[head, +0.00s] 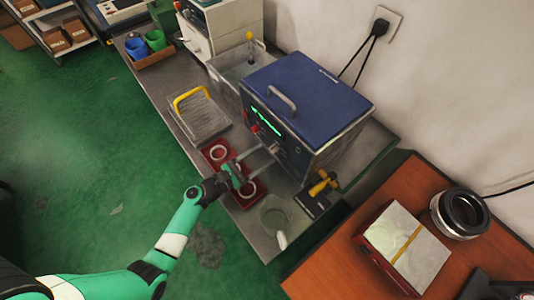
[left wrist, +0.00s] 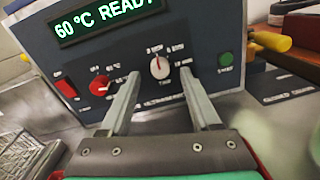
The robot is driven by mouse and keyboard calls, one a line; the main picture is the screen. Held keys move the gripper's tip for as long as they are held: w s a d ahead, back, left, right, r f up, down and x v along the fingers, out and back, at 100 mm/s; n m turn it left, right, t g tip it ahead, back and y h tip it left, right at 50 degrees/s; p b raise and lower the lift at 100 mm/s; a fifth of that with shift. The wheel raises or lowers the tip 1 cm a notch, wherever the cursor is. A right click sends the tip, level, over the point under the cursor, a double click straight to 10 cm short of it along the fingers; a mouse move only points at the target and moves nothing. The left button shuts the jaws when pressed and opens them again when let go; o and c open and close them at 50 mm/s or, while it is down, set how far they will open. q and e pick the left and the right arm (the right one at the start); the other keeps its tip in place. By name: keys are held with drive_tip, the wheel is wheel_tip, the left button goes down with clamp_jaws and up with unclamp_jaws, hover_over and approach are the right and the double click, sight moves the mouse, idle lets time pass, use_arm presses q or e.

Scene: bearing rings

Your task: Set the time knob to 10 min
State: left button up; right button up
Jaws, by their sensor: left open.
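The time knob (left wrist: 160,67) is white and round, on the dark front panel of the blue-lidded machine (head: 308,90). Small labels sit above and right of it, the rightmost apparently 10 min. Its mark seems to point roughly upward; the exact setting is too small to read. My left gripper (head: 272,153) is in front of the panel, its fingers pointing at it. In the left wrist view its two fingers (left wrist: 162,88) are spread, one on either side of the knob, with nothing between them. I cannot tell how far the tips are from the panel. My right gripper is not seen.
A red knob (left wrist: 100,85) and red switch (left wrist: 66,89) are left of the time knob; a green button (left wrist: 225,58) is right. The display (left wrist: 105,18) reads 60 °C READY. Red trays with rings (head: 217,152) lie below the gripper. A glass beaker (head: 274,212) stands nearby.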

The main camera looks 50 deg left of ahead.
sight(274, 149)
use_arm(q)
drive_tip(key=shift+w+d, duration=0.15)
drive_tip(key=shift+w, duration=1.15)
clamp_jaws()
